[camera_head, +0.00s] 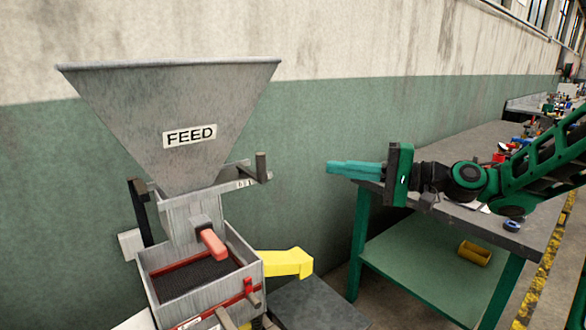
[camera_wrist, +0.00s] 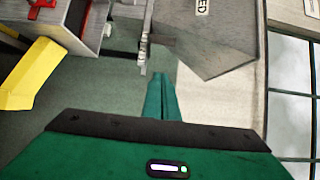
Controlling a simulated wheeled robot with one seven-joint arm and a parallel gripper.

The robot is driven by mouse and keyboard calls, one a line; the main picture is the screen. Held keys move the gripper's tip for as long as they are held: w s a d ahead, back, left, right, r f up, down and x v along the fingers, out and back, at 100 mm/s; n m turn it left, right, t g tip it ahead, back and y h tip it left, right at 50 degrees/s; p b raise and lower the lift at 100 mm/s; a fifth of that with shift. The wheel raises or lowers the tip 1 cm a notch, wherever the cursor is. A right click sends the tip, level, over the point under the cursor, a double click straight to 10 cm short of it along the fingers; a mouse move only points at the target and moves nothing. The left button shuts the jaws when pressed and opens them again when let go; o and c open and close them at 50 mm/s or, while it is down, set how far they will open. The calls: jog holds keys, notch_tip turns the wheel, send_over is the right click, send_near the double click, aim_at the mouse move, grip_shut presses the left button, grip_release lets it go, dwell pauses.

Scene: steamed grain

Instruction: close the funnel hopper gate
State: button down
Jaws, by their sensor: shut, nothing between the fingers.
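The grey metal funnel hopper (camera_head: 170,115) with its FEED label stands at left in the head view. It also shows, turned sideways, in the wrist view (camera_wrist: 215,40). Below the cone, a flat marked plate with a dark upright handle (camera_head: 261,167) sticks out to the right; it looks like the gate slide. This plate shows edge-on in the wrist view (camera_wrist: 145,40). My gripper (camera_head: 330,168) is to the right of the handle, apart from it, with its green fingers together and pointing left. The fingertips (camera_wrist: 160,76) are empty.
Under the hopper are a box with dark mesh (camera_head: 195,279), a red-ended lever (camera_head: 213,243) and a yellow spout (camera_head: 287,263). A green-legged workbench (camera_head: 440,225) stands below my arm. The wall is behind. Open air lies between my fingers and the handle.

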jog(key=s+a+x, duration=0.1)
jog(key=s+x, duration=0.1)
jog(key=x, duration=1)
jog(key=shift+s+a, duration=0.2)
jog(key=shift+a, duration=0.15)
jog(key=shift+r, duration=0.15)
jog(key=shift+s+a, duration=0.65)
jog(key=shift+a, duration=0.2)
jog(key=shift+s+a, duration=0.6)
jog(key=shift+a, duration=0.3)
